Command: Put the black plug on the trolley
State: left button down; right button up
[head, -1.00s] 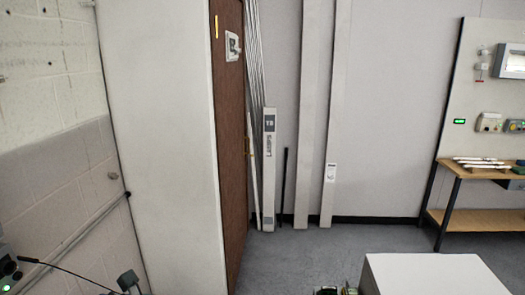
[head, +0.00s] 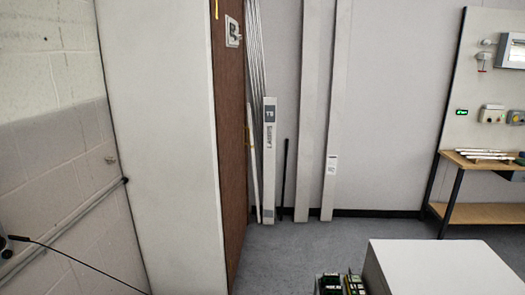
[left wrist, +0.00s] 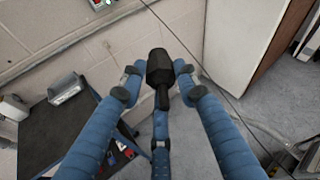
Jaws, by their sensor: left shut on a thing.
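The black plug (left wrist: 159,72) is held between the blue fingers of my left gripper (left wrist: 157,92) in the left wrist view. The gripper is shut on it, and the plug's thick end points up in the picture, clear of any surface. A dark trolley (left wrist: 42,135) stands at the left of the left wrist view, below and to the left of the plug. Part of the trolley is hidden behind a blue finger.
A thin black cable (head: 80,263) crosses the head view's lower left, in front of the block wall (head: 55,180). A tall white cabinet (head: 165,150) stands beside it. A white box (head: 440,268) and green parts (head: 340,284) are at the lower right. Grey floor (head: 300,245) lies between.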

pick_arm(q)
jog(key=w+d+f+m+t+h+b, duration=0.1)
jog(key=w+d+f+m+t+h, duration=0.1)
jog(key=d+m+h, duration=0.3)
jog(key=w+d+f+m+t+h+b, duration=0.1)
jog(key=w+d+m+t+h, duration=0.1)
jog(key=d+m+h, duration=0.3)
jog(key=shift+d+f+t+h, duration=0.45)
jog(key=shift+d+t, duration=0.25)
jog(key=shift+d, duration=0.35)
pick_arm(e)
notch_tip(320, 180, down, 4)
jog(key=shift+r, duration=0.1)
